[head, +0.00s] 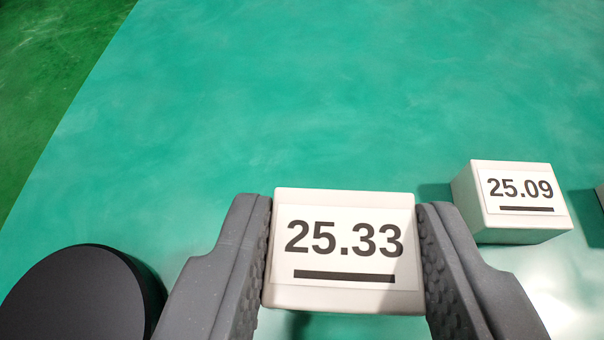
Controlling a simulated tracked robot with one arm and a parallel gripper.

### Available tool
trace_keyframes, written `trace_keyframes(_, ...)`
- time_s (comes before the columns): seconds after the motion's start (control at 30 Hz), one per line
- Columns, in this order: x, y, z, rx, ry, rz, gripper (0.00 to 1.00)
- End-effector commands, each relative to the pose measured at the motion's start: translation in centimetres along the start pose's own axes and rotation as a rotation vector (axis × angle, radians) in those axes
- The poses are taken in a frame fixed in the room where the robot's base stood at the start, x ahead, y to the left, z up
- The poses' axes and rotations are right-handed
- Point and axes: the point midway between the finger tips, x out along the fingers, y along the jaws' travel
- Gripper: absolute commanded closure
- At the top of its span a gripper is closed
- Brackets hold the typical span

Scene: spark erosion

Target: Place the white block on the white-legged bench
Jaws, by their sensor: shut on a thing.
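A white block (342,299) labelled "25.33" with a black bar under the number is between the two grey fingers of my gripper (344,250). My gripper is shut on it, with one finger against each side. The label faces the camera. A dark shadow patch shows just below the block; I cannot tell how far the block is above the surface. No white-legged bench can be made out in this view.
A second white block (519,233), labelled "25.09", rests on the teal surface (300,90) to the right. A black round object (75,295) is at lower left. The teal surface ahead is clear; darker green (45,60) lies beyond its left edge.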

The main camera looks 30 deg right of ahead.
Motion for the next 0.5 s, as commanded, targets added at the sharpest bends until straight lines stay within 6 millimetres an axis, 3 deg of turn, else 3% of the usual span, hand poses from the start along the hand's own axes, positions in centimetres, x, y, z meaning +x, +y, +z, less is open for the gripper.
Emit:
trace_keyframes(0.17, 0.7, -0.2, -0.2, 0.0, 0.0, 0.0, 1.0)
trace_keyframes(0.5, 2.4, -0.3, 3.0, 0.0, -0.002, -0.001, 1.0)
